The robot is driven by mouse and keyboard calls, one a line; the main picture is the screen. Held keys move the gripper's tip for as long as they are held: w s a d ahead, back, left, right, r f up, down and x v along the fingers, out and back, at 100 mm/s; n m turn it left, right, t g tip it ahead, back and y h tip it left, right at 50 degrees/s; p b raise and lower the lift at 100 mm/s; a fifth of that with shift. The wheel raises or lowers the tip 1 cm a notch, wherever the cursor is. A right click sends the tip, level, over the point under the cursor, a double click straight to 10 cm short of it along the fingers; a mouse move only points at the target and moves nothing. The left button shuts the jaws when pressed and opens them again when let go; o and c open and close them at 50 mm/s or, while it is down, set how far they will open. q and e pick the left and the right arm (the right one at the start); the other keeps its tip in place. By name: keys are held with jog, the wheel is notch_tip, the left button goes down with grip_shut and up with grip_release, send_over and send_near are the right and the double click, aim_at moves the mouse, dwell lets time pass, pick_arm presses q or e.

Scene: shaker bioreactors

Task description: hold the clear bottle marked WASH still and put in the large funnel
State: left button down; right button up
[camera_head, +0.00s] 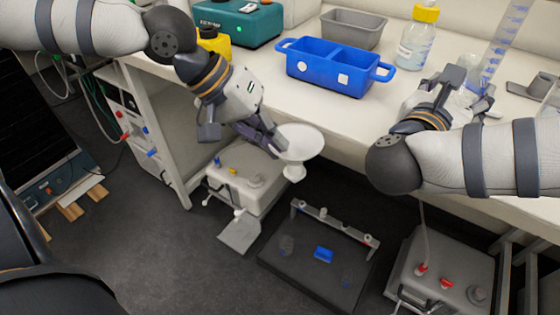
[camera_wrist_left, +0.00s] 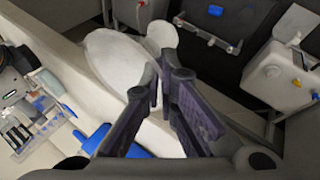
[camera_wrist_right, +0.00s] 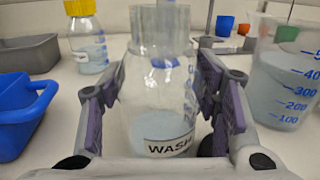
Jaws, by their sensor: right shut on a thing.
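The clear bottle marked WASH (camera_wrist_right: 160,92) stands upright on the bench in the right wrist view, holding pale liquid. My right gripper (camera_wrist_right: 165,85) is shut around its sides; in the head view my right gripper (camera_head: 465,92) mostly hides it. The large white funnel (camera_head: 301,143) hangs in the air beyond the bench's front edge, mouth up and spout (camera_head: 294,172) down. My left gripper (camera_head: 277,145) is at its rim and appears shut on it. The funnel also shows past the fingertips in the left wrist view (camera_wrist_left: 112,60), where my left gripper (camera_wrist_left: 160,72) reaches its edge.
A blue two-part tub (camera_head: 330,72) stands left of my right gripper. A yellow-capped bottle (camera_head: 416,45) and a grey tray (camera_head: 354,28) stand behind. A graduated beaker (camera_wrist_right: 285,85) is close right of the WASH bottle. Bare bench (camera_head: 345,115) lies between my grippers.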

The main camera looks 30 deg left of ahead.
pick_arm(q)
jog(key=r+n, duration=0.1)
jog(key=r, duration=0.2)
jog(key=r+n+t+y, duration=0.1)
jog(key=r, duration=0.2)
jog(key=shift+w, duration=0.2)
jog(key=w+d+r, duration=0.8)
jog(key=d+r, duration=0.2)
jog(key=r, duration=0.1)
jog(key=w+d+r, duration=0.8)
jog(key=d+r, duration=0.2)
jog(key=r, duration=0.1)
jog(key=shift+s+f, duration=0.15)
jog(key=shift+f, duration=1.9)
jog(key=shift+f, duration=1.3)
jog(key=c, duration=1.7)
grip_release()
